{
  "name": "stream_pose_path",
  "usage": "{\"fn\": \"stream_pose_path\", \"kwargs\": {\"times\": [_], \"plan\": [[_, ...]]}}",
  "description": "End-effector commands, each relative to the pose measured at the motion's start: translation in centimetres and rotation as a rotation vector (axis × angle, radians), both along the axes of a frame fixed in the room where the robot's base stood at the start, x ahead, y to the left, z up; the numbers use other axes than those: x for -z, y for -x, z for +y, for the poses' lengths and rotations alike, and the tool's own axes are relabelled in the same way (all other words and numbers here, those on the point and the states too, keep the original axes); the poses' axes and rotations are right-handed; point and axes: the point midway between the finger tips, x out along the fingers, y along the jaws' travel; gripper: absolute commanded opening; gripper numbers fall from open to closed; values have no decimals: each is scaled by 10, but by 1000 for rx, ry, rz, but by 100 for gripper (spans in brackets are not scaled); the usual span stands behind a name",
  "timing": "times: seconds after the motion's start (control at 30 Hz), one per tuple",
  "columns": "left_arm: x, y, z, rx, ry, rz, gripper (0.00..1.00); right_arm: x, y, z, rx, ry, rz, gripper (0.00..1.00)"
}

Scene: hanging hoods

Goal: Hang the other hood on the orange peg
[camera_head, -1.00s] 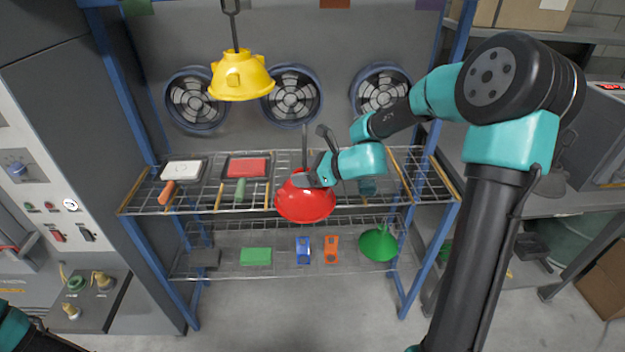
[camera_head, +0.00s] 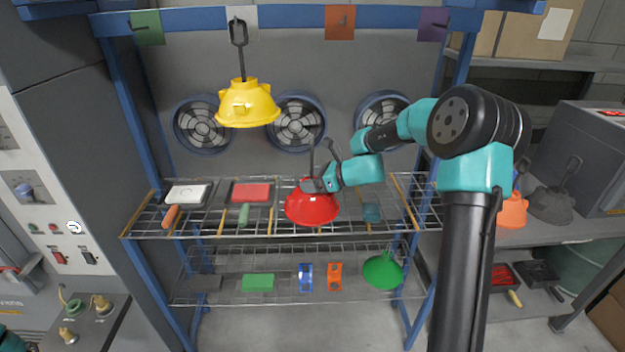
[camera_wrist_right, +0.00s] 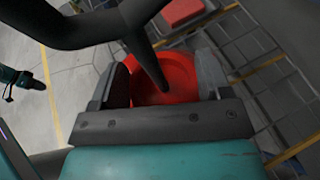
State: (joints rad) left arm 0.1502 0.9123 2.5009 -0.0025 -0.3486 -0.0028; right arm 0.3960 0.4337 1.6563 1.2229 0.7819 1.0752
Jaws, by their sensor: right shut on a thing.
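The red hood (camera_head: 312,207) is in my right gripper (camera_head: 322,184), its handle sticking up above the jaws. The right wrist view shows the hood (camera_wrist_right: 178,75) between the two fingers (camera_wrist_right: 163,84). In the head view it appears in front of the upper wire shelf, below the top rail. The orange square plate (camera_head: 340,22) is on that rail, up and right of the hood; its peg is hard to make out. The yellow hood (camera_head: 247,104) hangs below the white plate (camera_head: 243,22). A dark, small part of my left arm shows at the left of the wrist view; its jaws are unclear.
Green (camera_head: 147,27) and purple (camera_head: 433,23) plates flank the row on the rail. Brushes and blocks lie on the upper shelf (camera_head: 225,236). A green funnel (camera_head: 383,271) is below. Orange (camera_head: 511,211) and grey (camera_head: 551,203) hoods stand on the right side shelf.

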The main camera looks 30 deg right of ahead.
Motion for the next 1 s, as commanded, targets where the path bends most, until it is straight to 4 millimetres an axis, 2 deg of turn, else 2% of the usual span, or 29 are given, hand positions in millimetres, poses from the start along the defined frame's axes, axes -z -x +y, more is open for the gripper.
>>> {"fn": "stream_pose_path", "kwargs": {"times": [0.1,0.23,0.63,0.8,1.0], "plan": [[0,0,0,0,0,0,36,3,-21,-13,0,0,-1,20],[0,0,0,0,0,0,36,4,-35,-22,0,0,-1,20],[0,0,0,0,0,0,36,4,-40,-24,0,-1,-1,20],[0,0,0,0,0,0,36,6,-53,-32,0,-1,-1,20],[0,0,0,0,0,0,36,33,-53,-33,0,-2,2,20]]}}
